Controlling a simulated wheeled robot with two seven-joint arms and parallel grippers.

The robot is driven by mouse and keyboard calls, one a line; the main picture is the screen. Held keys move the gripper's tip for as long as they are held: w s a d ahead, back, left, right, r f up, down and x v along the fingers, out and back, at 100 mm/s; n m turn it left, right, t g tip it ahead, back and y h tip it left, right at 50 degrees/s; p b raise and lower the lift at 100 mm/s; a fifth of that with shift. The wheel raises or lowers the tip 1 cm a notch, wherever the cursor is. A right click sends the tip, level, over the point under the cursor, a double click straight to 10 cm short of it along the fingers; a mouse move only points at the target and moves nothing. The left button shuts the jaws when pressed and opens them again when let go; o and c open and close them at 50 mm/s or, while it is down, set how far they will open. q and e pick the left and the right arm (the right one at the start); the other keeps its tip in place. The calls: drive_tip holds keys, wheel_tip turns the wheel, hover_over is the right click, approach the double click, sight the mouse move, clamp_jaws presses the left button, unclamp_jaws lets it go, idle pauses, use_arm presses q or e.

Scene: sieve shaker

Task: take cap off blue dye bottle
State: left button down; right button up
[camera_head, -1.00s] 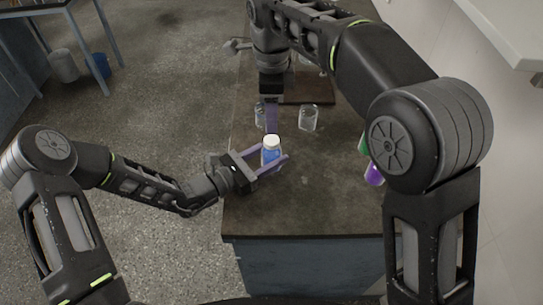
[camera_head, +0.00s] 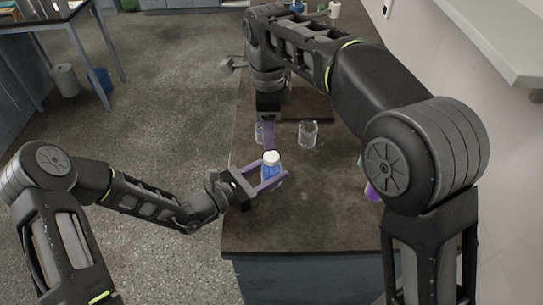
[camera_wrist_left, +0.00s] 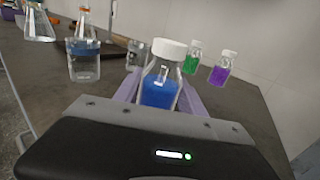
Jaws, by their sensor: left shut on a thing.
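The blue dye bottle (camera_head: 271,173) is clear glass with blue liquid and a white cap (camera_head: 271,157). It stands upright between the purple fingers of my left gripper (camera_head: 272,179), which is shut on its body. In the left wrist view the bottle (camera_wrist_left: 159,92) shows between the fingers, with the white cap (camera_wrist_left: 170,50) on top. My right gripper (camera_head: 269,139) points down, its purple fingers just above or behind the cap in the head view. They overlap there, so I cannot tell its opening. No contact with the cap is evident.
Glass beakers (camera_head: 308,134) stand farther back on the dark tabletop (camera_head: 300,226). A green bottle (camera_wrist_left: 191,58) and a purple bottle (camera_wrist_left: 221,68) stand to the right, partly hidden by my right arm in the head view. The front of the table is clear.

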sight(271, 156)
drive_tip(key=shift+a+m+h, duration=0.15)
drive_tip(key=shift+m+h, duration=0.15)
drive_tip(key=shift+m, duration=0.6)
drive_tip(key=m, duration=0.4)
drive_tip(key=shift+w+d, duration=0.1)
drive_tip(key=shift+d, duration=0.25)
drive_tip(key=shift+d+m, duration=0.1)
drive_tip(key=shift+m, duration=1.6)
drive_tip(key=shift+f, duration=4.05)
drive_tip(key=shift+c, duration=0.3)
